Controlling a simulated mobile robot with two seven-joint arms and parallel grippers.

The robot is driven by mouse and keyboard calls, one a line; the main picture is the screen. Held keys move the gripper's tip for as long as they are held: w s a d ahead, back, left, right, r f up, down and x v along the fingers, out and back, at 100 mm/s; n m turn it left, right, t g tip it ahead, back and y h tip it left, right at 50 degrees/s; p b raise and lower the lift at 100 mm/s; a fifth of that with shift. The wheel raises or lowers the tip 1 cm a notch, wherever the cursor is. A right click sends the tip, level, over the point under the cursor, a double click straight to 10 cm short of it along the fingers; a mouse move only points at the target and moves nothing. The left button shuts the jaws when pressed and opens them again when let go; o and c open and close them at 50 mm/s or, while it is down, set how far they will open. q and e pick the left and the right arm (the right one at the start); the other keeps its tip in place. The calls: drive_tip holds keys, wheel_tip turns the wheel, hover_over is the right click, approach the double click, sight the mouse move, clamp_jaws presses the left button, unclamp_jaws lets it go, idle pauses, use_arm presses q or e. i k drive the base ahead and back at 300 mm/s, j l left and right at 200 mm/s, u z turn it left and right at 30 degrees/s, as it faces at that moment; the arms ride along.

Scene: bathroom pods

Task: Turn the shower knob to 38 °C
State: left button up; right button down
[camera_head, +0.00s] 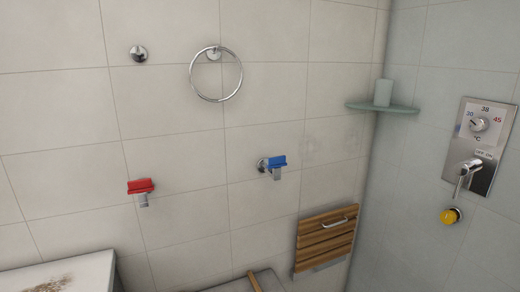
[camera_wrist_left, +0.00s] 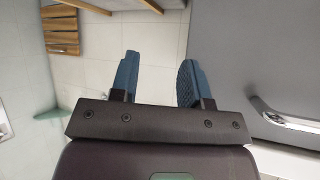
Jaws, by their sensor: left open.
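The shower knob (camera_head: 479,123) is a round chrome dial on a metal panel (camera_head: 488,178) on the right wall in the head view. Its scale reads 30 in blue, 38 in dark blue and 45 in red. The knob's dark pointer mark seems to face the upper left, towards the 30 side. A chrome lever (camera_head: 467,171) sits below it, under an OFF/ON label. My left gripper (camera_wrist_left: 158,78) shows only in the left wrist view. Its two blue fingers are apart with nothing between them, and the knob is not seen there. My right gripper is in neither view.
A yellow knob (camera_head: 450,216) sticks out below the panel. A glass corner shelf (camera_head: 390,107) holds a pale cup (camera_head: 383,92). A wooden folding seat (camera_head: 325,238), red tap (camera_head: 141,187) and blue tap (camera_head: 276,163) are on the tiled wall. A metal handle (camera_wrist_left: 285,118) is right of my left gripper.

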sight(478, 125)
drive_tip(key=z, duration=1.3)
